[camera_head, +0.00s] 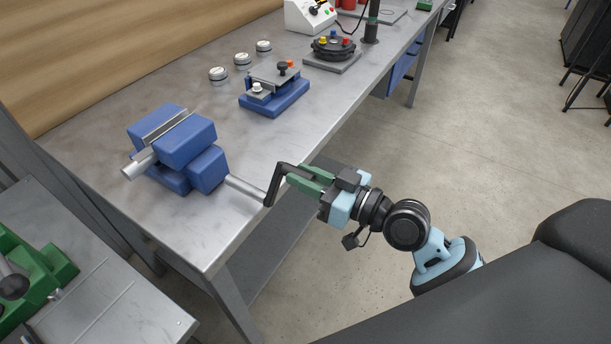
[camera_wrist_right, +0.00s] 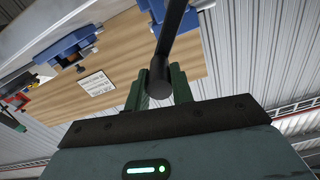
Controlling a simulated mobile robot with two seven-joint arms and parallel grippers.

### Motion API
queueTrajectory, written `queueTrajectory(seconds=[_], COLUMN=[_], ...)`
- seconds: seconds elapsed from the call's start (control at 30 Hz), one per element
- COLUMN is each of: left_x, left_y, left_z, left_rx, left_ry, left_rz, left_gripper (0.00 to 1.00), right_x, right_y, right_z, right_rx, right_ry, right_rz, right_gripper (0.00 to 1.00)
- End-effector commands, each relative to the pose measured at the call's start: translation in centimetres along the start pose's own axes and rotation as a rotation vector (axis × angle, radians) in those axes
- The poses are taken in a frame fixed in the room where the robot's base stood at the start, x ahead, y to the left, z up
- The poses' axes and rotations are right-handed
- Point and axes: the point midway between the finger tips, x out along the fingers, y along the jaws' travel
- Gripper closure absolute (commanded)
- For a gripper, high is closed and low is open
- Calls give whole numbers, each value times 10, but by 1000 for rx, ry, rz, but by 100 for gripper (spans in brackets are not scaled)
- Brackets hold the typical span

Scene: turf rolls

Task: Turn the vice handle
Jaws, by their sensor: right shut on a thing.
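The blue vice (camera_head: 190,150) sits on the grey metal workbench (camera_head: 95,165) at the left in the head view. Its bare spindle runs out past the bench's front edge to a black crank handle (camera_head: 272,186). My right gripper (camera_head: 296,174), with green fingers, is shut on the handle's grip end. In the right wrist view the black handle (camera_wrist_right: 174,35) runs down to its round end (camera_wrist_right: 160,82) between the green fingers of my right gripper (camera_wrist_right: 160,92). My left gripper is not in view.
A blue fixture (camera_head: 275,98), several small round gauges and a black rotary table (camera_head: 333,48) stand farther back on the bench. A green machine (camera_head: 35,262) is on another table at lower left. Open floor (camera_head: 480,120) lies to the right of the bench.

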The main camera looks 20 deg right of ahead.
Motion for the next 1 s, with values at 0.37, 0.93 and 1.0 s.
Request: queueTrajectory(seconds=[0.37, 0.93, 1.0], left_x=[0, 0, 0], left_y=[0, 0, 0], left_z=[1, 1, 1], left_rx=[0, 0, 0], left_ry=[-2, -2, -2], left_rz=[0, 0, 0], left_gripper=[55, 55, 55], right_x=[-1, -1, 0], right_y=[5, 3, 3], right_z=[5, 3, 2], right_rx=[-6, -4, -3], right_ry=[-12, -7, -6], right_rz=[12, 7, 6], right_gripper=[100, 55, 55])
